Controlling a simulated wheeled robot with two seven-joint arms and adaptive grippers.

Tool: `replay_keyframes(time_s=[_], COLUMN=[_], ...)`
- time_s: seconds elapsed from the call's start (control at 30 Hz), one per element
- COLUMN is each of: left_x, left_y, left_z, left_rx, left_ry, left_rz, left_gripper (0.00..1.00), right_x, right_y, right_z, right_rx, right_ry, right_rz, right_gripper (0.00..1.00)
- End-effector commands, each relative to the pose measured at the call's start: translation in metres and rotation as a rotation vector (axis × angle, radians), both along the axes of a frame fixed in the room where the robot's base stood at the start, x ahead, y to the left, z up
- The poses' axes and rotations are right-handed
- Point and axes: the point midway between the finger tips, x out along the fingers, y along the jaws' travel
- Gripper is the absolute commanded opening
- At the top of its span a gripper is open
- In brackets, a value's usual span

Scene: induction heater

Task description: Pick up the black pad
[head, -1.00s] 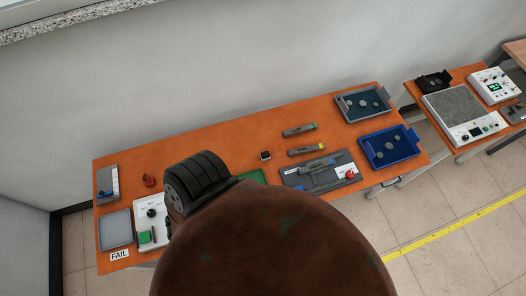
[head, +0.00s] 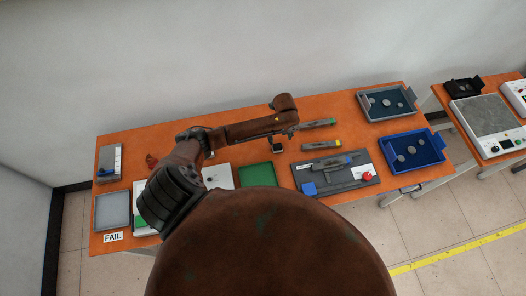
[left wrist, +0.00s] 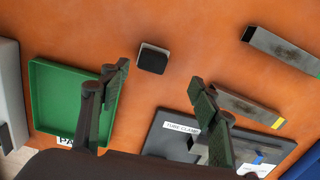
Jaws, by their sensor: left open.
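The black pad (head: 277,148) is a small dark square with a pale edge, lying on the orange table in the middle. In the left wrist view the black pad (left wrist: 152,58) lies beyond the fingertips, roughly between their lines and not touched. My left gripper (head: 279,134) hangs just above and behind the pad in the head view. In the left wrist view its two fingers (left wrist: 160,90) are wide apart with nothing between them. My right gripper is not in view.
A green tray (head: 257,176) lies left of the pad. A grey tube clamp board (head: 338,182) is to the right, with tubes (head: 321,145) behind it. Blue (head: 421,166) and grey (head: 372,114) trays stand farther right. Bare table surrounds the pad.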

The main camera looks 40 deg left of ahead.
Motion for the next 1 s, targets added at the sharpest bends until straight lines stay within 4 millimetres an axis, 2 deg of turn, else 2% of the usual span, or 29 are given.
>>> replay_keyframes(time_s=[0.1,0.3,0.4,0.7,1.0], left_x=[0.000,-0.003,-0.004,-0.006,-0.006], left_y=[0.002,0.002,0.002,0.001,0.001], left_z=[-0.003,-0.022,-0.032,-0.072,-0.077], left_rx=[-0.016,-0.019,-0.019,-0.017,-0.017], left_ry=[0.028,0.035,0.035,0.033,0.031], left_rz=[-0.059,-0.068,-0.066,-0.065,-0.066], left_gripper=[0.56,0.56,0.56,0.56,0.56], right_x=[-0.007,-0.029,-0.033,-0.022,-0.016], right_y=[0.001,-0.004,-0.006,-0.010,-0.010], right_z=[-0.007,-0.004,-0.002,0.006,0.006], right_rx=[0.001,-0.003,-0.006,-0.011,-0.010], right_ry=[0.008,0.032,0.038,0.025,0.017], right_rz=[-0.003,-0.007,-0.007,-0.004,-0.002], right_gripper=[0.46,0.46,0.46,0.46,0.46])
